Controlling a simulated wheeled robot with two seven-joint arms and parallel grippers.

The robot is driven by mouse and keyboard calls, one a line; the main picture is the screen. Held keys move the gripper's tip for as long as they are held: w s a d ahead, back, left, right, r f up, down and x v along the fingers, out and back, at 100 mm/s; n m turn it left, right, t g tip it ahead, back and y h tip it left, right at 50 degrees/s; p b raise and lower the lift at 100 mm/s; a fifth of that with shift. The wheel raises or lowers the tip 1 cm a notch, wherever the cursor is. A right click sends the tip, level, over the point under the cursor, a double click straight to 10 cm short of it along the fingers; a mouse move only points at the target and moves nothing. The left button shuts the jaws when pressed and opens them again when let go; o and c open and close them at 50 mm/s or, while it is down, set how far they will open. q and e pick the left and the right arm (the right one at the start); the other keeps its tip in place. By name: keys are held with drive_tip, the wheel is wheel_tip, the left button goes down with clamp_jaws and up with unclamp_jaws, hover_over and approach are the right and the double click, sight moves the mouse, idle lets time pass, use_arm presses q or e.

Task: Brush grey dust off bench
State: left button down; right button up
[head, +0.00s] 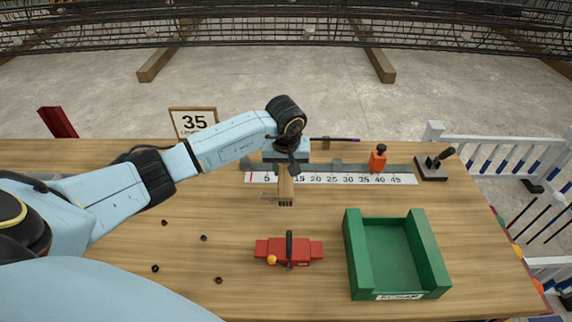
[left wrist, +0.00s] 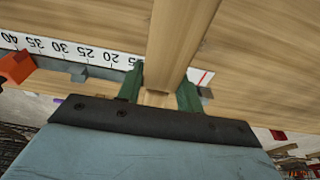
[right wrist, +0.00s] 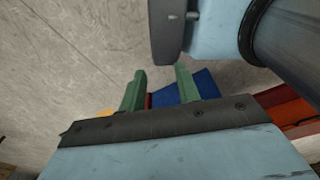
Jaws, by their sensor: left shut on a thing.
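In the left wrist view the brush (left wrist: 178,40) runs between the green fingers (left wrist: 160,82). Whether its bristles touch the bench cannot be told. A faint greyish patch (head: 264,196) lies just left of the brush; whether it is dust is unclear. My right gripper (right wrist: 160,72) shows only in its wrist view, with its fingers apart and nothing between them.
A green tray (head: 434,250) stands at the front right. A red tool (head: 303,249) with a black handle lies front middle. Small dark bits (head: 203,238) are scattered at left. A black holder (head: 431,169) is at back right.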

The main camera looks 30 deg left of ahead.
use_arm(q)
drive_tip(key=shift+f, duration=0.35)
